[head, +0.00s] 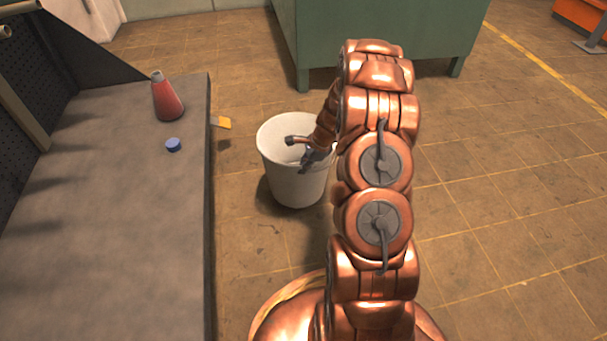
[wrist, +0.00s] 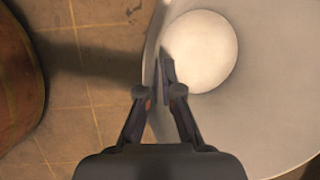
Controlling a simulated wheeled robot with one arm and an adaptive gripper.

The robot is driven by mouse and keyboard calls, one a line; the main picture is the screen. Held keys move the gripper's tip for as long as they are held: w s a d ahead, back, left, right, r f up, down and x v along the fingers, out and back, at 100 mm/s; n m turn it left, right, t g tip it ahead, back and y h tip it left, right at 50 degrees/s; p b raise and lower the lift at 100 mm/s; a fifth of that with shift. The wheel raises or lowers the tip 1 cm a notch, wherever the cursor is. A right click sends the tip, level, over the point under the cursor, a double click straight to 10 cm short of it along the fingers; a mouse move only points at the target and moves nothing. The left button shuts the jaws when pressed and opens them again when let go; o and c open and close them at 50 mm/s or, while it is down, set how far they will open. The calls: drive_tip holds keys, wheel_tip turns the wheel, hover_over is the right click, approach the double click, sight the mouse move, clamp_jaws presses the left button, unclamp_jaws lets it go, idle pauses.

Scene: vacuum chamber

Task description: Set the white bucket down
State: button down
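The white bucket (head: 293,187) is upright, left of my arm and right of the workbench. My gripper (head: 305,160) is at its right-hand rim. In the wrist view, the fingers (wrist: 160,98) straddle the bucket's thin wall and look closed on it, one inside and one outside. The bucket (wrist: 270,95) fills the right of that view, and its round pale bottom shows with nothing seen in it. A dark shadow lies on the floor by the bucket; I cannot tell whether its base touches the floor.
The grey workbench (head: 110,235) at left carries a red conical bottle (head: 168,100) and a blue cap (head: 173,145). A green cabinet (head: 380,40) stands behind. Tiled floor (head: 500,200) is clear at right.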

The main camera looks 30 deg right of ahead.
sight(303, 177)
drive_tip(key=shift+w+d+f+b, duration=0.1)
drive_tip(key=shift+w+f+b, duration=0.05)
drive_tip(key=shift+f+b, duration=1.4)
drive_tip(key=shift+f+p, duration=0.2)
drive_tip(key=shift+p, duration=0.2)
drive_tip(key=c, duration=1.3)
unclamp_jaws()
drive_tip(key=shift+f, duration=0.1)
